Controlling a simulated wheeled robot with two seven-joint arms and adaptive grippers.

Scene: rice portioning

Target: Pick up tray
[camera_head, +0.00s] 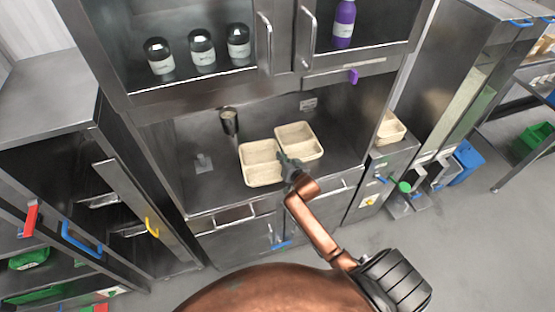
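Two empty beige trays stand side by side on the steel counter: the left tray (262,182) and the right tray (298,128). My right arm reaches up from the bottom right. My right gripper (286,160) is at the near side of the trays, where the two trays meet, and overlaps their near rims in the picture. Its fingers are dark and small, so I cannot tell whether they are open, shut or touching a rim. My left gripper is not in view.
A stack of beige trays (391,131) sits at the right on a lower steel unit. Above the counter is a cabinet with several jars (202,50) and a purple bottle (343,25). The counter's left part is mostly clear.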

